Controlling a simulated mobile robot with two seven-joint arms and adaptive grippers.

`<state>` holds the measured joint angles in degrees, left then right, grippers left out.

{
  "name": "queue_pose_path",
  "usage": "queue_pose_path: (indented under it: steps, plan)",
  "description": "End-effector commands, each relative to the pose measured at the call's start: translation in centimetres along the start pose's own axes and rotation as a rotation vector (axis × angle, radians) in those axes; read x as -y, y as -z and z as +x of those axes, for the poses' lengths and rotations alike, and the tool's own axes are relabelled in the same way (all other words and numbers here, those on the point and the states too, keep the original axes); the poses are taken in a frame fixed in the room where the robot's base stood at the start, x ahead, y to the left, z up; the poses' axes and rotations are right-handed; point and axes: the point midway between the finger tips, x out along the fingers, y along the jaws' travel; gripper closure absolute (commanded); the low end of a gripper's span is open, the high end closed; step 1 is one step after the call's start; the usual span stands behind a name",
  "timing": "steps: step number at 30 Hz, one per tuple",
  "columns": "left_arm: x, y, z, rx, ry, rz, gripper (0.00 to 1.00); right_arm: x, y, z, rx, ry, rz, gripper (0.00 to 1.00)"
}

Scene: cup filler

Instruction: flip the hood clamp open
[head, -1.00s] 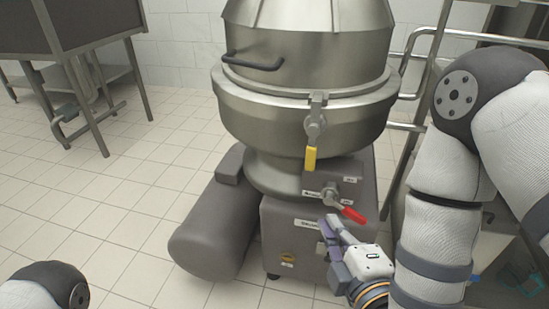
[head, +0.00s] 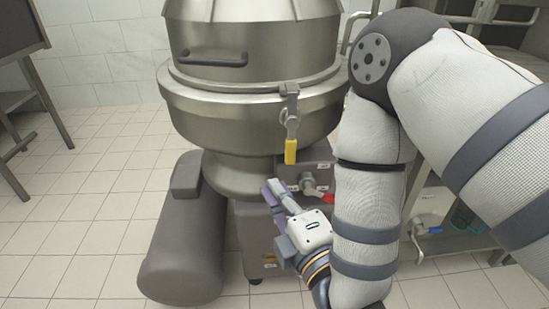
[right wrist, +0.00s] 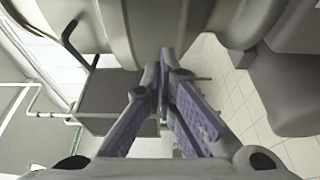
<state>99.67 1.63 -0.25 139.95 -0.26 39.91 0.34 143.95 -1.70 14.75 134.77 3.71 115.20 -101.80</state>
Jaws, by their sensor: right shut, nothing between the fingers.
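The hood clamp (head: 290,125) is a metal latch with a yellow grip (head: 290,150) on the front of the steel bowl. Its grip hangs straight down, and its upper end reaches the rim below the hood (head: 250,30). My right gripper (head: 268,190) is a little below and left of the yellow grip, apart from it in the picture. Its purple fingers are shut and empty. In the right wrist view the fingertips (right wrist: 163,62) meet just under a large grey curved surface; I cannot make out the clamp there. My left gripper is not in view.
A valve with a red handle (head: 328,198) sits on the machine's base, right of my gripper. A grey motor housing (head: 185,235) stands at the left. My right arm covers the area right of the machine. A metal rack stands behind it.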

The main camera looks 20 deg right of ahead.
Motion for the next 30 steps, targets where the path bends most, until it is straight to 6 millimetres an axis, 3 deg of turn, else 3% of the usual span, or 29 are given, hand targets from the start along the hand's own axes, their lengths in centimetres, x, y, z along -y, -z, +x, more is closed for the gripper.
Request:
queue_pose_path:
  steps: [5,18,24,30]
  plan:
    - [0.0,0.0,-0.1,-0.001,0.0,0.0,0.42,0.0,0.0,1.0,0.002,-0.002,0.002,1.0]
    - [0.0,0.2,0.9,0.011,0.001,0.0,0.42,0.2,-0.1,10.2,0.003,-0.001,0.003,1.0]
    - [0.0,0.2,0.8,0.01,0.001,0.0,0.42,0.1,-3.0,9.0,0.002,0.002,0.001,1.0]
    - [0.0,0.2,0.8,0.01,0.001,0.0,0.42,0.1,-3.8,8.7,-0.001,0.001,0.001,1.0]
